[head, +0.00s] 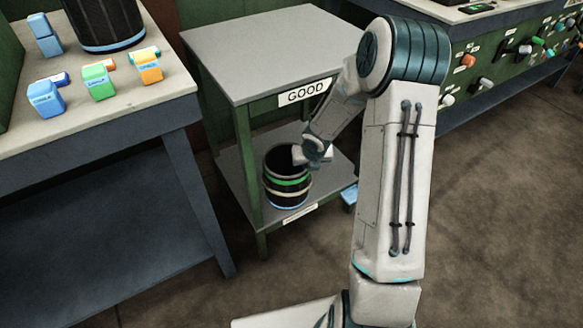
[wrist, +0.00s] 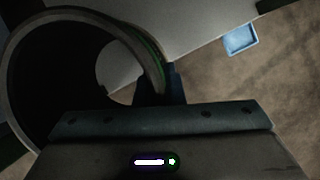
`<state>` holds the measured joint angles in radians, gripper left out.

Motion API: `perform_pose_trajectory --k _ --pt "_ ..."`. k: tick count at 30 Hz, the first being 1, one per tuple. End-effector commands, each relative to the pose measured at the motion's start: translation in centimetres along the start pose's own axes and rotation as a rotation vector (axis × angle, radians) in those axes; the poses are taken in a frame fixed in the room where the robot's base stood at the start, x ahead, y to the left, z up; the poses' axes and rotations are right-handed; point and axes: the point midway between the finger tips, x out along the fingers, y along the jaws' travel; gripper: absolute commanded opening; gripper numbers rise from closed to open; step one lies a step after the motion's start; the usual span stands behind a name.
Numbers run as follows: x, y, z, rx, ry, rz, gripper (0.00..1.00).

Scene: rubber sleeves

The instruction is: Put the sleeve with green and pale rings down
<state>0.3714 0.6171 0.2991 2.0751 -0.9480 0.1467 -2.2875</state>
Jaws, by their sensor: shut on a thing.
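The sleeve with green and pale rings (head: 287,182) is a dark, upright, hollow cylinder at the lower shelf (head: 243,186) of the stand marked GOOD. My gripper (head: 304,157) is at its upper right rim and is shut on its wall. In the wrist view, the sleeve (wrist: 38,75) fills the left side as a dark open tube, with a green ring on its outer wall. I cannot tell whether the sleeve's base touches the shelf.
The stand's top shelf (head: 262,45) is bare and overhangs the lower one. A table (head: 155,92) at the left holds a large dark cylinder (head: 105,22) and several coloured blocks. A blue tray (wrist: 240,39) lies on the floor beside the stand. A panel bench stands at the right.

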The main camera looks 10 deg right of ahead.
Motion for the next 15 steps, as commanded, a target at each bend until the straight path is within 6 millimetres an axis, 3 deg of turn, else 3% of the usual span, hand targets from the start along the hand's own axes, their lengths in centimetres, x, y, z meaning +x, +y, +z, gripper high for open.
perform_pose_trajectory --k 1,7,15 --pt "1.5 0.5 0.7 -0.001 -0.003 0.004 0.0" --pt "5.3 1.8 3.4 0.003 -0.003 0.002 0.0" --pt "7.8 2.8 5.5 0.004 -0.004 0.0 0.0"
